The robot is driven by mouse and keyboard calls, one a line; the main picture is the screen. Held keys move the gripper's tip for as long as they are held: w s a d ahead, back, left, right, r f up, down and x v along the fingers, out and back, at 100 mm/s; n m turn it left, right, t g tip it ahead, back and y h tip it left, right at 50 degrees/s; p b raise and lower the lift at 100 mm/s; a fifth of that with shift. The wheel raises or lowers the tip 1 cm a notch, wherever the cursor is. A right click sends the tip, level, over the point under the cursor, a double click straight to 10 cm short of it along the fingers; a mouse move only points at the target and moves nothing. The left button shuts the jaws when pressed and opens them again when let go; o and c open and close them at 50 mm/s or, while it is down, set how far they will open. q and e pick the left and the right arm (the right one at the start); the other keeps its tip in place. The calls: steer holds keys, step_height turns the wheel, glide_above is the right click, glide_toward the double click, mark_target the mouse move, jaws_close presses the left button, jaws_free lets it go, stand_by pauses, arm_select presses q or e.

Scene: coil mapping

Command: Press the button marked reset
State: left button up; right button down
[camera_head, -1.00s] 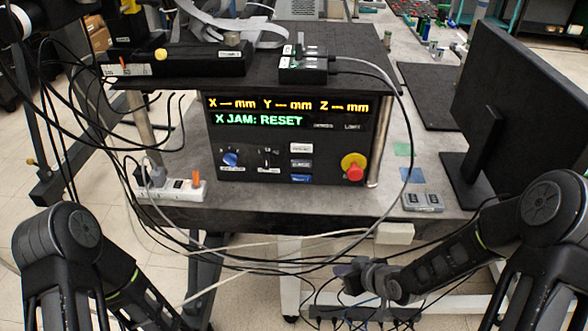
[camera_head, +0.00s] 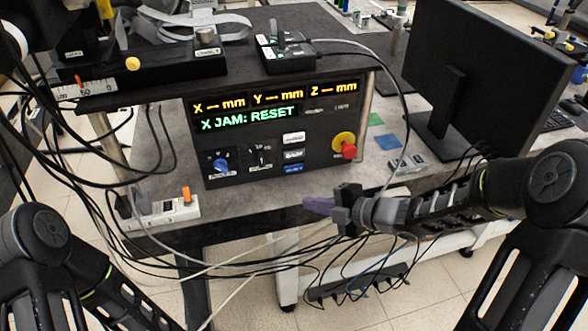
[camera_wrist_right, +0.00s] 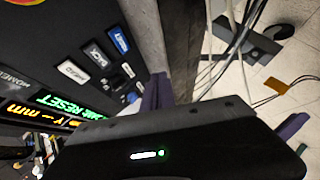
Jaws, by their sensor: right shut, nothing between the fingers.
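The black control panel (camera_head: 225,145) stands on the table with a lit display (camera_head: 247,118) reading "X JAM: RESET". Right of its middle is a column of three buttons: a white one (camera_head: 293,138), a grey one (camera_head: 293,155) and a blue one (camera_head: 292,169). The wrist view shows the button column too, with a white button (camera_wrist_right: 74,71), but I cannot read the labels surely. My right gripper (camera_head: 318,205), with purple fingers, is shut and empty. It is in front of the table edge, below and right of the buttons, apart from the panel. My left gripper is out of view.
A red mushroom button on a yellow base (camera_head: 344,146) and a blue knob (camera_head: 221,165) are on the panel. A power strip (camera_head: 160,214) sits at the table's front left. A monitor (camera_head: 470,75) stands right. Cables hang before the table.

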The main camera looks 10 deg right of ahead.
steer(key=shift+a, duration=0.15)
steer(key=shift+w, duration=0.15)
steer(key=p, duration=0.2)
glide_toward(289, 173)
steer(key=shift+s+a+f+x, duration=0.1)
steer(key=shift+s+x, duration=0.05)
steer(key=shift+x, duration=0.65)
steer(key=shift+s+a+f+x, duration=0.1)
steer(key=shift+s+x, duration=0.05)
steer(key=shift+x, duration=0.7)
steer(key=shift+s+a+f+x, duration=0.1)
steer(key=shift+x, duration=0.7)
steer(key=shift+w, duration=0.1)
steer(key=shift+w, duration=0.25)
steer(key=shift+w, duration=0.4)
stand_by(0.5)
steer(key=shift+s, duration=0.15)
stand_by(0.3)
steer(key=shift+s+b, duration=0.4)
steer(key=shift+s, duration=0.25)
